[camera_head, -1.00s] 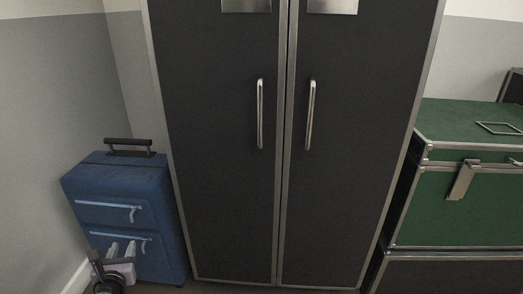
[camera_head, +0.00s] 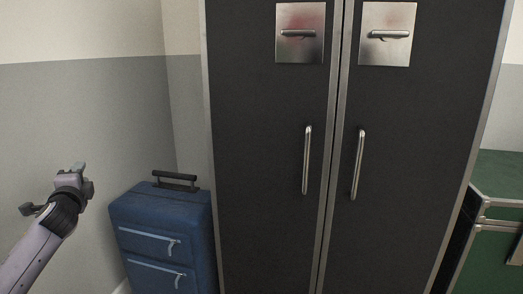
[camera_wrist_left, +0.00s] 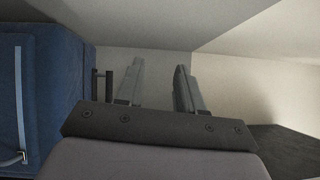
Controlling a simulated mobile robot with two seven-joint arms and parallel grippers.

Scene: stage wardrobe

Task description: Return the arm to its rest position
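My left arm comes in from the left edge of the head view. My left gripper (camera_head: 72,180) is raised in front of the grey wall, left of the blue suitcase. In the left wrist view its two fingers (camera_wrist_left: 160,75) stand apart with nothing between them, so it is open and empty. My right arm and gripper are not in view.
A blue suitcase (camera_head: 160,236) with a black handle stands upright in the corner; its side shows in the left wrist view (camera_wrist_left: 50,85). A tall black cabinet (camera_head: 264,150) with two shut doors stands in the middle. A green case (camera_head: 498,178) is at the right.

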